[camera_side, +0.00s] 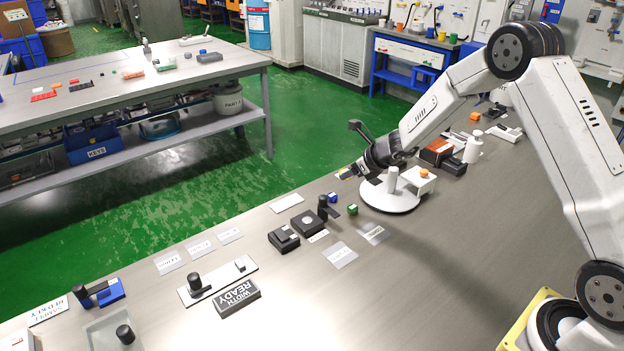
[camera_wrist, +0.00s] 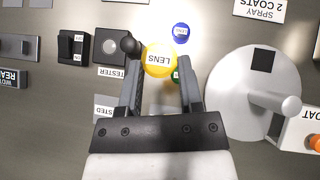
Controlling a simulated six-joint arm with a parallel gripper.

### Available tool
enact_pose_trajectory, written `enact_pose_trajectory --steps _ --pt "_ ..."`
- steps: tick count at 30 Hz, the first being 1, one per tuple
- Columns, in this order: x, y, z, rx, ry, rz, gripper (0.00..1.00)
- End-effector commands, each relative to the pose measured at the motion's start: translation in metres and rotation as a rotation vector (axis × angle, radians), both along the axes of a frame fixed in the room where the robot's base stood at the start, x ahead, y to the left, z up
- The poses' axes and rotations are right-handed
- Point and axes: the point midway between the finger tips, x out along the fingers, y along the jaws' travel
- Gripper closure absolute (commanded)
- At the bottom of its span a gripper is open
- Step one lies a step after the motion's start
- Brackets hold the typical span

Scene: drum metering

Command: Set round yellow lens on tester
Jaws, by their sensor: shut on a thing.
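The round yellow lens (camera_wrist: 159,61) is marked LENS and sits between the two fingers of my gripper (camera_wrist: 158,72) in the wrist view. My gripper is shut on it. In the side view, my gripper (camera_side: 347,172) is above the bench, with a bit of yellow at its tip. The tester (camera_wrist: 110,47) is a dark square block with a round grey spot on top, left of the lens in the wrist view. It also shows in the side view (camera_side: 307,223), below and left of my gripper. Nothing visibly lies on its spot.
A black post (camera_side: 323,207) stands beside the tester. A blue piece (camera_wrist: 181,32) and a partly hidden green piece (camera_wrist: 176,76) lie near my fingers. A black ON switch box (camera_wrist: 72,47) is left of the tester. A white round plate (camera_wrist: 228,95) with a post stands right.

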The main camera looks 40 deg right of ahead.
Motion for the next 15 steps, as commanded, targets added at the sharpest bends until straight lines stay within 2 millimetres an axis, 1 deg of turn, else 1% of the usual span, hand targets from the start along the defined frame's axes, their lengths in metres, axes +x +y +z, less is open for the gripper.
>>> enact_pose_trajectory --steps 5,8,11,15 --pt "-0.007 0.011 0.003 0.006 -0.003 0.006 1.0" --pt "-0.014 0.023 0.006 0.011 -0.005 0.012 1.0" --pt "-0.025 0.036 0.01 0.016 -0.007 0.017 1.0" --pt "-0.044 0.058 0.015 0.022 -0.009 0.025 1.0"
